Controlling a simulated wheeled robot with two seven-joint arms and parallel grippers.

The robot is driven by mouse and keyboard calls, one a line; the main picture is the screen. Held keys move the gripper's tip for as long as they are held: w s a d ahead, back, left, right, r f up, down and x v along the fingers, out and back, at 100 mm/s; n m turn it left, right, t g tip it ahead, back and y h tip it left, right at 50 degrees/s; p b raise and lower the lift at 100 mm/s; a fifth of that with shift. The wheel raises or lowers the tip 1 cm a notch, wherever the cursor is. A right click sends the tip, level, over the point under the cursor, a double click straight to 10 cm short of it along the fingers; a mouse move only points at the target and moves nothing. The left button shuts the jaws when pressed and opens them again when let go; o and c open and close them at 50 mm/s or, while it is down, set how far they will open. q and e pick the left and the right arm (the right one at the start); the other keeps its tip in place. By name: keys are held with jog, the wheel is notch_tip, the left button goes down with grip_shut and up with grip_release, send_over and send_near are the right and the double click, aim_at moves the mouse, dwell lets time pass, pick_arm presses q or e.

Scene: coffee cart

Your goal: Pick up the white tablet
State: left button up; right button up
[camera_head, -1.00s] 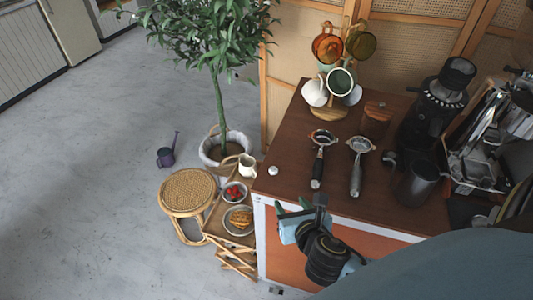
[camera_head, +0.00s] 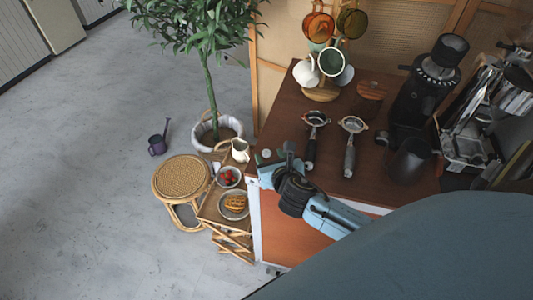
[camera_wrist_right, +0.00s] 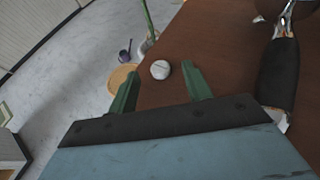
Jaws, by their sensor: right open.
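The white tablet (camera_wrist_right: 160,69) is a small round white disc with a faint mark on top. It lies on the brown cart top near its left corner. It also shows in the head view (camera_head: 266,153). My right gripper (camera_wrist_right: 160,74) is open, with its two green fingers apart and nothing held. In the wrist view the tablet appears between the fingertips, with gaps on both sides. The right gripper also shows in the head view (camera_head: 270,158), at the cart's front left corner. I cannot tell the fingertips' height over the top. My left gripper is not in view.
Two portafilters (camera_head: 349,150) (camera_head: 311,150) lie right of the gripper. A mug tree (camera_head: 321,92), a grinder (camera_head: 432,85) and an espresso machine (camera_head: 470,145) stand farther back and right. A folding stand (camera_head: 211,208) with a pitcher (camera_head: 240,150) and food is left of the cart.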

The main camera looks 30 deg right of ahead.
jog(key=shift+x, duration=0.8)
jog(key=shift+c, duration=0.3)
jog(key=c, duration=1)
